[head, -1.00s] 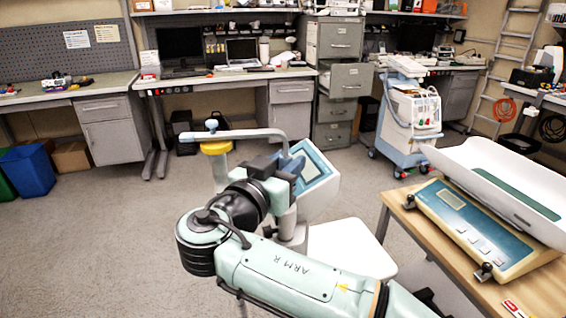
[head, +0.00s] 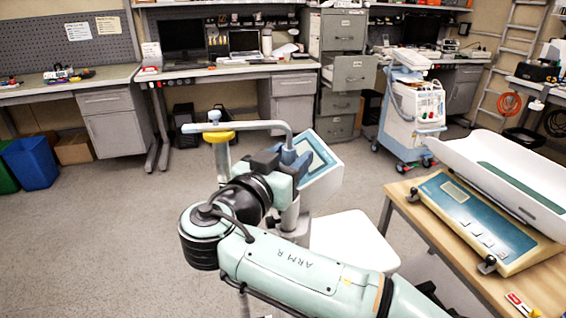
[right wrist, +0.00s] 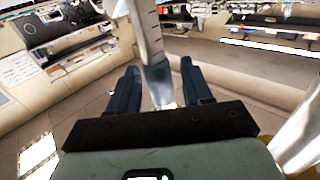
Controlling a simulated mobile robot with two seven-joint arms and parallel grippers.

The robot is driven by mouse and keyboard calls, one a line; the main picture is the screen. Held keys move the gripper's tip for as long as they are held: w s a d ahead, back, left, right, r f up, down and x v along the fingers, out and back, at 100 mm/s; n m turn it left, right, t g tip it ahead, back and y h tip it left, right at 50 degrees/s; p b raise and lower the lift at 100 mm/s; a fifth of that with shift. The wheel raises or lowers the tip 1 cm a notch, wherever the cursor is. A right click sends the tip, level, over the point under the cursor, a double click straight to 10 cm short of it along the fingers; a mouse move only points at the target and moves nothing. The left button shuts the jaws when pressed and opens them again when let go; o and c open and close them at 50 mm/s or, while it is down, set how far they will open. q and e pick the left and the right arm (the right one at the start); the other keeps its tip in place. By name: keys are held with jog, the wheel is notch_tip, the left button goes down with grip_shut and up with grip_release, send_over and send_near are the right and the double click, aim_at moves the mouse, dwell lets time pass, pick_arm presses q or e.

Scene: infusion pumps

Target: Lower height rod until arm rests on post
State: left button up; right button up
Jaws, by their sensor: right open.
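The height rod is an upright graduated strip in the right wrist view (right wrist: 148,35). Its grey-blue horizontal arm (head: 255,126) shows in the head view, bent down at its right end. The arm's left part crosses a pale post (head: 222,160) with a yellow disc (head: 221,137) and a small blue knob (head: 214,116). I cannot tell whether arm and post touch. My right gripper (right wrist: 158,85) is open, with one dark blue finger on each side of the rod. In the head view my right arm hides the lower post and much of the rod. My left gripper is out of view.
A display box (head: 322,165) stands close to the right of the gripper, above a white seat (head: 352,240). A wooden table (head: 420,225) with a baby scale (head: 480,225) is at the right.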

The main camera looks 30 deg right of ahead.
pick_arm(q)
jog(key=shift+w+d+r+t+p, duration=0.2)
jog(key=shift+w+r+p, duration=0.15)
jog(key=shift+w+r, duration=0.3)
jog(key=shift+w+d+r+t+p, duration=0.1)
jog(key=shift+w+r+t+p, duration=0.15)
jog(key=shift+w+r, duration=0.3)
pick_arm(e)
jog(key=v, duration=1.3)
jog(key=shift+s+a, duration=0.15)
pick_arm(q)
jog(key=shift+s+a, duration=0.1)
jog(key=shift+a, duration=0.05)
pick_arm(e)
jog(key=shift+f, duration=0.1)
